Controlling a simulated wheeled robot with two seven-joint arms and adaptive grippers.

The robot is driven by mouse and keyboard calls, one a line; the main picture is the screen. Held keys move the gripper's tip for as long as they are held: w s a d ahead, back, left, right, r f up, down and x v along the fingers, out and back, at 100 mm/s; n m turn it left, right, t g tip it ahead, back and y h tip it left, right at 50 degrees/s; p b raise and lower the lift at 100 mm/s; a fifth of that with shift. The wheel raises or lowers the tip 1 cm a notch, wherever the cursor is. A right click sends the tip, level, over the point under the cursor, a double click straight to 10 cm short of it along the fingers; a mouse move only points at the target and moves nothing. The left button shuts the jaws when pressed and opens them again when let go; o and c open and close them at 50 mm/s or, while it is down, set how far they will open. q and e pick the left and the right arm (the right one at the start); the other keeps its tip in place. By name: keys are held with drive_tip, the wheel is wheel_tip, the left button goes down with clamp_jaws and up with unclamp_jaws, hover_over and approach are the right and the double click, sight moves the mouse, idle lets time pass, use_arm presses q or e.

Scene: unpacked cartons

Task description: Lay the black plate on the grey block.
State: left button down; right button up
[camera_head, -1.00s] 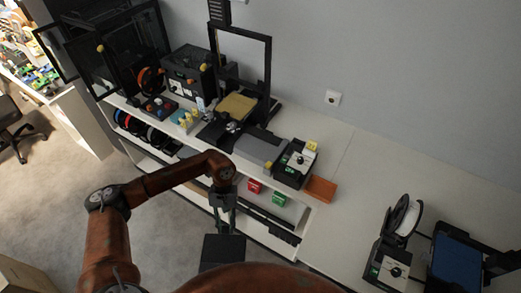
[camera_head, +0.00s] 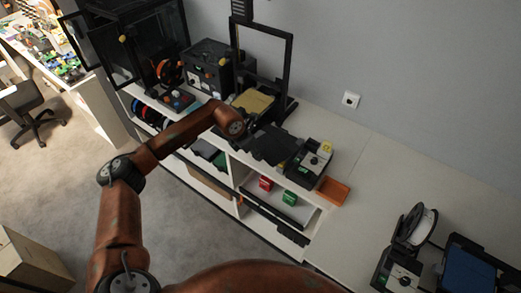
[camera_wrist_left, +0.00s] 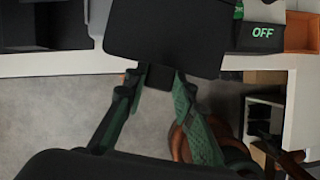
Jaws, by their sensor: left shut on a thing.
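The black plate (camera_head: 276,146) is over the white counter (camera_head: 370,190), beside the printer control box, in the head view. In the left wrist view the plate (camera_wrist_left: 165,38) fills the top middle, held by one edge by its small tab. My left gripper (camera_wrist_left: 156,78) is shut on that tab. I cannot tell whether plate and block touch. My right gripper is out of view.
A black control box (camera_head: 311,163) with a screen stands just right of the plate. An orange tray (camera_head: 333,190) lies beyond it. A printer frame (camera_head: 289,70) with a yellow bed rises behind. Red and green boxes sit on the shelf below. The counter farther right has free room.

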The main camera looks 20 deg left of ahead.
sight(259, 148)
use_arm(q)
drive_tip(key=w+n, duration=0.1)
drive_tip(key=w+n+b, duration=0.1)
drive_tip(key=w+n+y, duration=0.1)
drive_tip(key=shift+w+a+f+b, duration=0.2)
drive_tip(key=shift+a+f+b, duration=0.05)
drive_tip(key=shift+f+b, duration=0.1)
drive_tip(key=shift+w+d+f+b, duration=0.3)
drive_tip(key=shift+w+f+b, duration=0.45)
drive_tip(key=shift+f, duration=0.15)
drive_tip(key=shift+r, duration=0.15)
drive_tip(key=shift+w, duration=0.25)
drive_tip(key=shift+f, duration=0.3)
